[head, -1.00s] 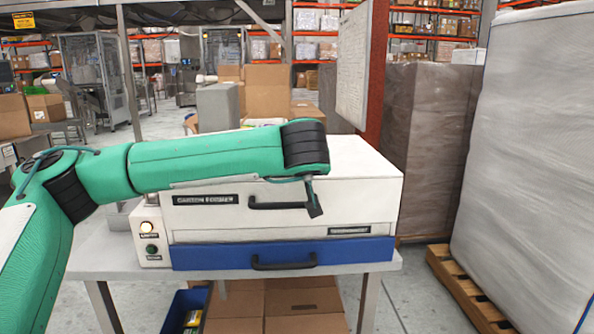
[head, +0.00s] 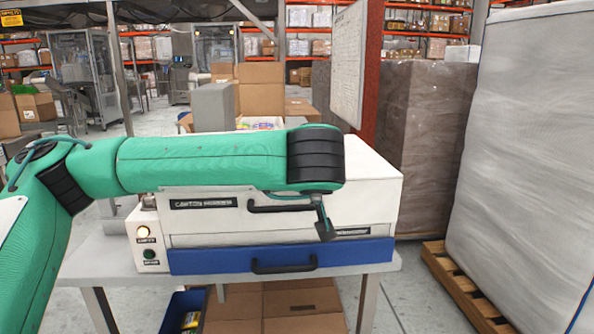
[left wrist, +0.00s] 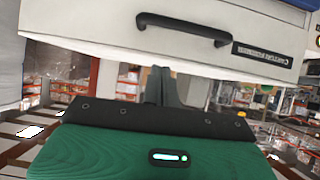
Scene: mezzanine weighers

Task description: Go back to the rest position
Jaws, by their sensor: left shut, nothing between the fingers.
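My left arm, in a green sleeve with black bands, crosses the head view in front of a white carton former (head: 370,195). My left gripper (head: 326,228) hangs small and dark at the arm's end, before the machine's front, right of its black upper handle (head: 275,208). It is shut and empty. In the left wrist view the fingers (left wrist: 160,82) show beyond the green wrist, with the machine front and the black handle (left wrist: 185,28) at the top. The gripper appears clear of that handle. My right gripper is not in view.
The machine has a blue lower drawer (head: 210,260) with its own handle and stands on a grey table (head: 90,265). Cardboard boxes and a blue bin (head: 180,312) lie underneath. Wrapped pallets (head: 530,150) stand at right. Floor between table and pallet is clear.

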